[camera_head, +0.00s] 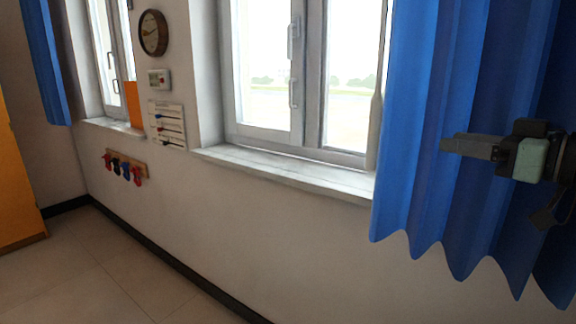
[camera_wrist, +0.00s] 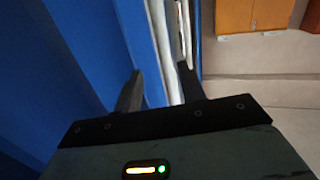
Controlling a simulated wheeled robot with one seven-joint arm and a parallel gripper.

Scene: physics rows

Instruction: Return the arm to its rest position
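My gripper (camera_head: 449,146) is at the right of the head view, in front of the blue curtain (camera_head: 420,120). Its fingers point left. In the wrist view my gripper (camera_wrist: 159,82) shows two dark fingers set apart with a gap between them, and I see nothing held there. The blue curtain fills the left of the wrist view (camera_wrist: 60,70), close beside the left finger. I cannot tell whether the finger touches the cloth.
A window (camera_head: 265,60) with a pale sill (camera_head: 290,172) is left of the curtain. A clock (camera_head: 153,33), a panel with sliders (camera_head: 167,124) and a hook rack (camera_head: 125,165) are on the wall. An orange cabinet (camera_head: 15,180) stands far left. The floor (camera_head: 85,270) is clear.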

